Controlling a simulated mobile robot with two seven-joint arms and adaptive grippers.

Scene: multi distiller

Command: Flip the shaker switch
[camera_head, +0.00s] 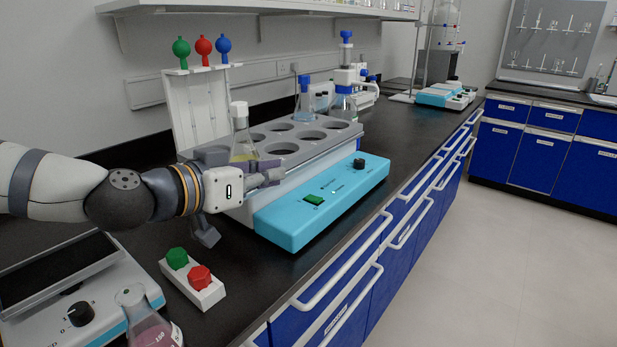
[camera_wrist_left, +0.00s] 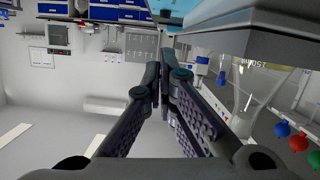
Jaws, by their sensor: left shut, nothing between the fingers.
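A white device with several round holes in its grey top (camera_head: 310,145) stands on the black bench. Its light-blue front panel (camera_head: 290,222) carries a green switch (camera_head: 314,199) and a black knob (camera_head: 359,163). A second device with a flat black platform (camera_head: 58,268) and a black knob (camera_head: 80,313) sits at the lower left. I cannot tell which is the shaker. My left gripper (camera_head: 272,176) is shut and empty, beside the holed device's left front, apart from the green switch. Its fingers also show closed together in the left wrist view (camera_wrist_left: 161,85). My right gripper is out of view.
A flask of yellowish liquid (camera_head: 242,140) stands just behind my left gripper. A pink-filled flask (camera_head: 150,328) and a block with green and red knobs (camera_head: 192,279) are near the front. Drawer handles (camera_head: 343,262) stick out along the bench's front.

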